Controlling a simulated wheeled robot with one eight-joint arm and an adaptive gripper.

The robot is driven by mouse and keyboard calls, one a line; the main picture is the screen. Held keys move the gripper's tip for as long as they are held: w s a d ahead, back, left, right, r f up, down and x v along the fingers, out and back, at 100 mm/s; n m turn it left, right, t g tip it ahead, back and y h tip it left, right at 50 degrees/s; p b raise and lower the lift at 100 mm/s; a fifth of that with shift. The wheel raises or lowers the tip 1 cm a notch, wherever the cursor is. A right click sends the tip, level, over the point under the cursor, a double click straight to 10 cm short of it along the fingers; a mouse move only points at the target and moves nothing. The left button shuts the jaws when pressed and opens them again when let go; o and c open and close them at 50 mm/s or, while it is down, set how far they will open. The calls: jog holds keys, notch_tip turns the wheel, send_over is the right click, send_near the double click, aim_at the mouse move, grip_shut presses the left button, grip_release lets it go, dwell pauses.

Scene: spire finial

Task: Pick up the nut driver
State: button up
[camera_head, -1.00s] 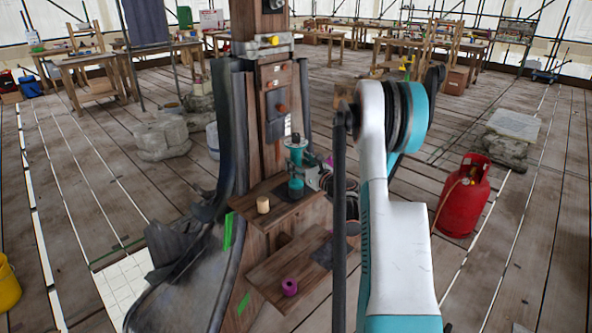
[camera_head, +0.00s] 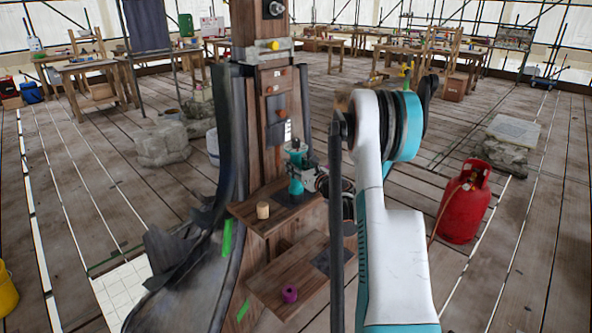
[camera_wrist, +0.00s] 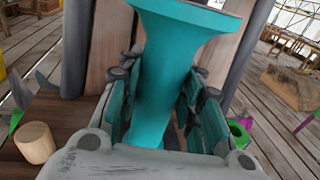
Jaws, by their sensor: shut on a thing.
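The nut driver appears to be the teal tool (camera_wrist: 165,85) between my fingers in the wrist view. It has a flared top and a narrower body, and its lower end is hidden. In the head view its teal body (camera_head: 296,186) shows upright over the dark part of the wooden ledge. I cannot tell whether its bottom touches the ledge. My gripper (camera_head: 297,160) is shut on it, with a finger pad on each side (camera_wrist: 165,115).
A wooden cylinder (camera_head: 263,210) stands left of the tool on the upper ledge (camera_head: 280,222). A purple ring (camera_head: 289,293) lies on the lower step. The wooden post (camera_head: 270,110) rises close behind. A red gas cylinder (camera_head: 463,203) stands on the floor at right.

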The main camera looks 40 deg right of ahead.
notch_tip(320, 180, up, 20)
jog(key=p, duration=0.7)
